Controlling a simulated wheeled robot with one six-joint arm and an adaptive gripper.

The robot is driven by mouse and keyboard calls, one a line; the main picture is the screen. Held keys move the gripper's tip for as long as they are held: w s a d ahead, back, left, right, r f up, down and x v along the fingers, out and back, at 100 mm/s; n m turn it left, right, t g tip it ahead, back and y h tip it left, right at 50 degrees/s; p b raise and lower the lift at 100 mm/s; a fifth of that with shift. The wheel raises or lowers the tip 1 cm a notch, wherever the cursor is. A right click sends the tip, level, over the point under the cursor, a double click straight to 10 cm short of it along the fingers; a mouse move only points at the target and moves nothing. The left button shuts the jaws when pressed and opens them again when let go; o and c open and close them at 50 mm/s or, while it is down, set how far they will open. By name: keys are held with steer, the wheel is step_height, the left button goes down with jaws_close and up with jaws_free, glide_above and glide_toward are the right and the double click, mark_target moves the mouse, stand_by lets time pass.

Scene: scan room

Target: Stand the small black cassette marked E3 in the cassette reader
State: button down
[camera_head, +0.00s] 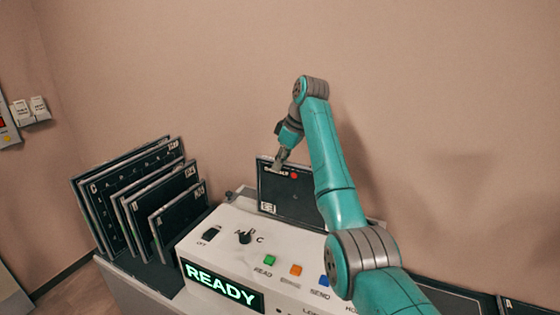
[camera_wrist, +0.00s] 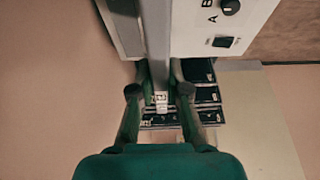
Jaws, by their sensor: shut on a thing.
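A black cassette (camera_head: 300,200) with a grey edge stands upright at the back of the white cassette reader (camera_head: 213,245). Its small corner label seems to read E3, and a red dot is near its top edge. My gripper (camera_head: 279,160) is shut on its top edge near the left corner. The reader's body hides the cassette's lower edge, so I cannot tell whether it sits in the slot. In the wrist view the cassette (camera_wrist: 156,40) shows edge-on as a grey bar between the fingers (camera_wrist: 159,85), over the reader (camera_wrist: 205,25).
Several black cassettes of different sizes (camera_head: 175,220) stand in a rack left of the reader. The reader's front has a green READY display (camera_head: 222,286), a knob (camera_head: 245,237) and coloured buttons. A plain wall is close behind. Dark flat panels (camera_head: 455,300) lie at lower right.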

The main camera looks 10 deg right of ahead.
steer(key=shift+f, duration=0.2)
steer(key=shift+f, duration=0.4)
steer(key=shift+f, duration=0.7)
steer(key=shift+f, duration=0.35)
steer(key=shift+f, duration=0.7)
steer(key=shift+f, duration=0.35)
steer(key=shift+f, duration=0.7)
steer(key=shift+f, duration=0.35)
steer(key=shift+f, duration=0.7)
